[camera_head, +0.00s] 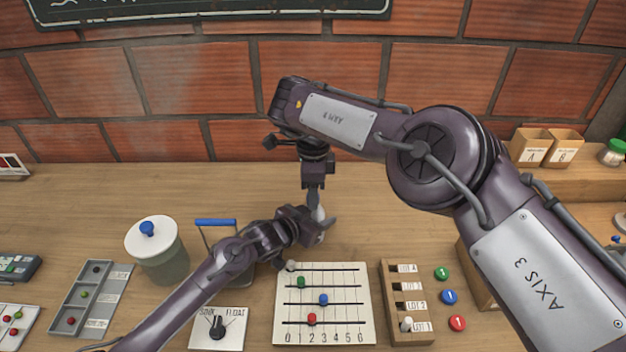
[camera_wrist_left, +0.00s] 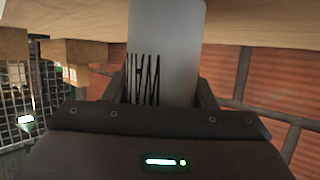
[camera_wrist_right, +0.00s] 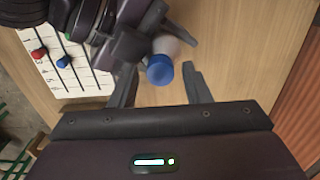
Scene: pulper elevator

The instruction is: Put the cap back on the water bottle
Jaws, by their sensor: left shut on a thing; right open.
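The white water bottle (camera_head: 319,213) stands at the middle of the table, mostly hidden by my grippers in the head view. My left gripper (camera_head: 318,226) is shut on its side; the pale, dark-marked body (camera_wrist_left: 168,50) fills the left wrist view between the fingers. A blue cap (camera_wrist_right: 160,70) shows at the bottle's top end in the right wrist view; whether it is fully seated I cannot tell. My right gripper (camera_head: 314,196) points down from above. It is open, its fingers (camera_wrist_right: 160,88) on either side of the cap, with a gap at the right finger.
A slider board (camera_head: 365,335) and a slotted wooden block (camera_head: 427,335) lie in front. A lidded pot (camera_head: 165,262) and a blue-handled holder (camera_head: 215,222) stand left. Both arms cross close together over the bottle. The table behind is clear up to the brick wall.

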